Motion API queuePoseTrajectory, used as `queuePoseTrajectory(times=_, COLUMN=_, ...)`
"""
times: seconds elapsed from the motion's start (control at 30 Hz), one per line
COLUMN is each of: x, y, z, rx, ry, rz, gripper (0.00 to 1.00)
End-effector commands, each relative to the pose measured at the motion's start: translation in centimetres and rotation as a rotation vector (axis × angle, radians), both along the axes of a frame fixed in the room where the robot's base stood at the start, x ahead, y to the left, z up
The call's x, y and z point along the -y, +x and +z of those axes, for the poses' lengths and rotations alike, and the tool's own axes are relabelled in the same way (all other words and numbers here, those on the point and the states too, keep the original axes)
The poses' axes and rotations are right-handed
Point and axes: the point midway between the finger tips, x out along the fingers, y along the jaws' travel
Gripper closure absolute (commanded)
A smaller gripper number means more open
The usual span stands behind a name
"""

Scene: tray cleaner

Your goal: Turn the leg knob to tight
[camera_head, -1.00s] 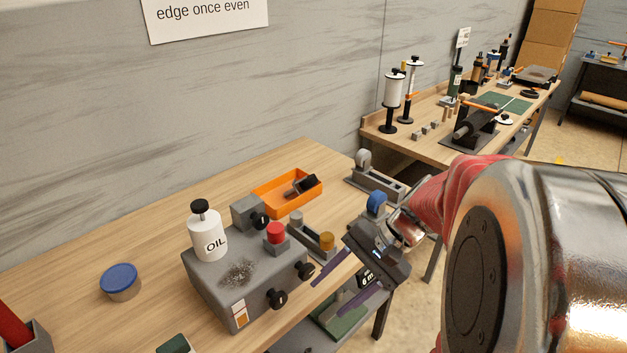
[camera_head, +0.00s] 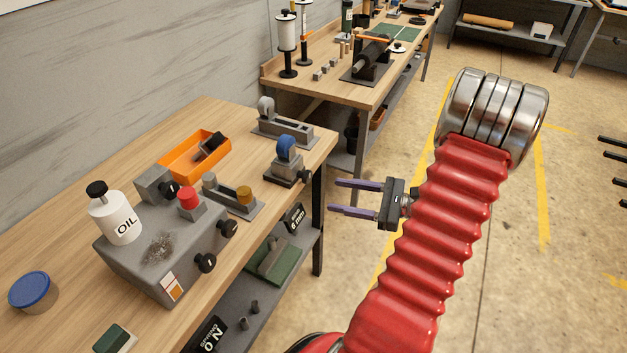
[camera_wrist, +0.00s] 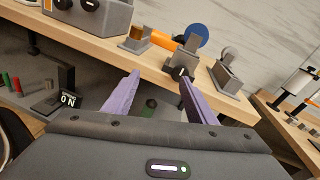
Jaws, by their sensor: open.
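My gripper (camera_head: 334,196) is open and empty, with two purple fingers pointing left, in the air to the right of the bench's front corner. In the wrist view my gripper (camera_wrist: 159,80) faces the bench edge. A black knob (camera_wrist: 180,73) sits low on the bracket with the blue wheel (camera_wrist: 196,37), near the right finger's tip. That bracket's blue wheel (camera_head: 286,146) is at the bench's right end in the head view. Two black knobs (camera_head: 206,262) (camera_head: 228,229) are on the grey box (camera_head: 140,265). I cannot tell which knob is the leg knob.
The wooden bench (camera_head: 70,215) also bears an oil bottle (camera_head: 115,216), an orange tray (camera_head: 172,163) and a grey roller holder (camera_head: 290,130). Below is a shelf with a green pad (camera_head: 272,258) and black labels. A second bench stands behind; open floor lies right.

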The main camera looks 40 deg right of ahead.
Motion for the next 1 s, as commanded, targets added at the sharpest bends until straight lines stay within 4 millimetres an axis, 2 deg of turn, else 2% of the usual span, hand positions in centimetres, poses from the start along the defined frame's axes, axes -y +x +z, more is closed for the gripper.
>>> queuePoseTrajectory(times=0.03, x=1.5, y=-0.8, z=-0.6, rx=0.013, ry=0.033, rz=-0.050, gripper=0.49)
queuePoseTrajectory(times=0.1, x=2.9, y=-1.5, z=-1.1, rx=0.032, ry=0.066, rz=-0.101, gripper=0.49)
queuePoseTrajectory(times=0.27, x=4.4, y=-2.4, z=-1.6, rx=0.053, ry=0.101, rz=-0.157, gripper=0.49)
queuePoseTrajectory(times=0.67, x=4.3, y=-2.2, z=-1.5, rx=0.053, ry=0.100, rz=-0.156, gripper=0.49)
queuePoseTrajectory(times=0.83, x=3.9, y=-1.1, z=-1.5, rx=0.053, ry=0.099, rz=-0.155, gripper=0.49)
queuePoseTrajectory(times=1.0, x=3.2, y=0.9, z=-1.5, rx=0.053, ry=0.099, rz=-0.153, gripper=0.49)
